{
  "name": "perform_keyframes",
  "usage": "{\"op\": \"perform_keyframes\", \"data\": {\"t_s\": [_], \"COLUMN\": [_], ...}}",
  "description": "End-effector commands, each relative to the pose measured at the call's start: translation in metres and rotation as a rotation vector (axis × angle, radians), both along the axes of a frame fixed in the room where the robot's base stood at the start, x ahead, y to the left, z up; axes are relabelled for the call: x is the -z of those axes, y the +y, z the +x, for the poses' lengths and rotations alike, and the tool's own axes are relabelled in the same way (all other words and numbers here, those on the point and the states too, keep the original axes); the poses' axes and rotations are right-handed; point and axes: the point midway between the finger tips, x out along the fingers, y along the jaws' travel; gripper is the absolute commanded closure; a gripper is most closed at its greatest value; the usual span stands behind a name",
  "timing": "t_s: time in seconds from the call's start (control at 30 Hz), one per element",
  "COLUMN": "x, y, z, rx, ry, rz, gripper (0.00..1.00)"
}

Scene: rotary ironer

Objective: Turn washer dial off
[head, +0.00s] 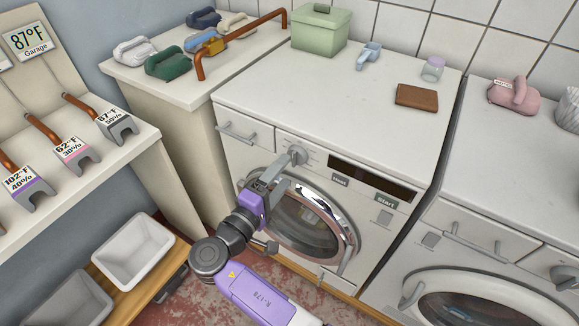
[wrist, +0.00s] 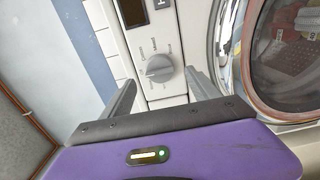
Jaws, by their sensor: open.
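The middle white washer (head: 325,105) has a round grey dial (head: 297,155) on its front panel, between the drawer and the dark display. In the wrist view the dial (wrist: 159,68) shows small printed labels around it, too small to read surely. My gripper (head: 275,175) is just in front of the panel, slightly below and left of the dial. Its two grey fingers are open and empty. In the wrist view my gripper (wrist: 160,78) has the dial lying between and just beyond the fingertips, apparently not touched.
The round washer door (head: 310,222) is shut, close to the right of my gripper, with a handle at its lower edge. The drawer handle (head: 236,132) sticks out at the left. A second machine (head: 500,200) stands to the right.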

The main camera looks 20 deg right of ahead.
Motion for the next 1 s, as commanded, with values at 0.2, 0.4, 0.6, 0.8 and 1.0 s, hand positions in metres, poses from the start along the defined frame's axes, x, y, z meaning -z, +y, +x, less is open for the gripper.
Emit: {"op": "perform_keyframes", "data": {"t_s": [0.2, 0.4, 0.6, 0.8, 1.0], "x": [0.001, 0.0, 0.0, 0.0, 0.005], "y": [0.02, 0.022, 0.022, 0.022, 0.045], "z": [-0.014, -0.016, -0.016, -0.015, 0.011], "rx": [-0.002, 0.0, 0.0, -0.004, -0.144], "ry": [0.0, 0.0, 0.0, -0.001, 0.001], "rz": [0.0, 0.0, 0.0, 0.001, 0.06], "gripper": [0.3, 0.3, 0.3, 0.3, 0.3]}}
